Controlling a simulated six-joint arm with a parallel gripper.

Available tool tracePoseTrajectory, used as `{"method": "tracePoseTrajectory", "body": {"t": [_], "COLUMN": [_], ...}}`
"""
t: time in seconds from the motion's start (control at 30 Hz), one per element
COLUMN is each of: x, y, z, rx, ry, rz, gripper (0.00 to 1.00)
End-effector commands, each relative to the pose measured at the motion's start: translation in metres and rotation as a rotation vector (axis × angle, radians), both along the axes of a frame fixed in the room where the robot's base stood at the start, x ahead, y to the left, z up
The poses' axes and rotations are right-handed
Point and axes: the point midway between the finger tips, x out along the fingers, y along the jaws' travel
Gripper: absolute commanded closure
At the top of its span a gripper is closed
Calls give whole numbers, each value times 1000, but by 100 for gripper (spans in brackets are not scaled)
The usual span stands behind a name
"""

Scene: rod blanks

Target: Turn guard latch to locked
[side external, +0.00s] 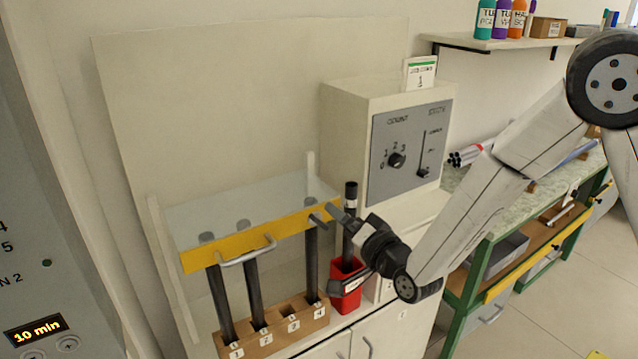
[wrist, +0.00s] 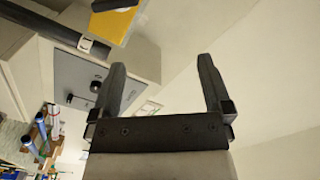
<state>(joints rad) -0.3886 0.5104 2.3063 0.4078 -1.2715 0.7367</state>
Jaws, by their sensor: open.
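A clear guard with a yellow bar (side external: 232,245) stands lowered in front of the rod rack. A grey U-shaped handle (side external: 247,252) sits on the bar. A small grey lever at the bar's right end (side external: 318,220) appears to be the latch; I cannot tell its setting. My gripper (side external: 342,252) is open just right of that end, fingers pointing left. In the wrist view my gripper (wrist: 163,85) has nothing between its fingers, and the yellow bar (wrist: 120,25) is beyond the left finger, at the top.
A dark rod (side external: 350,200) stands upright in a red bin (side external: 346,296) close to my fingers. Dark rods stand in a numbered wooden block (side external: 272,333); slot 3 looks empty. A control box (side external: 350,120) with a knob and slider stands behind. A green-framed bench (side external: 530,250) is at right.

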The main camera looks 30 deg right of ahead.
Motion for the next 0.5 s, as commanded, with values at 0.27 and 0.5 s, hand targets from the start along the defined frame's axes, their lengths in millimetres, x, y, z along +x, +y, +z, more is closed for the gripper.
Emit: {"method": "tracePoseTrajectory", "body": {"t": [0.27,0.5], "x": [0,0], "y": [0,0], "z": [-48,-59], "rx": [-1,0], "ry": [4,0], "rz": [0,0], "gripper": [0,0]}}
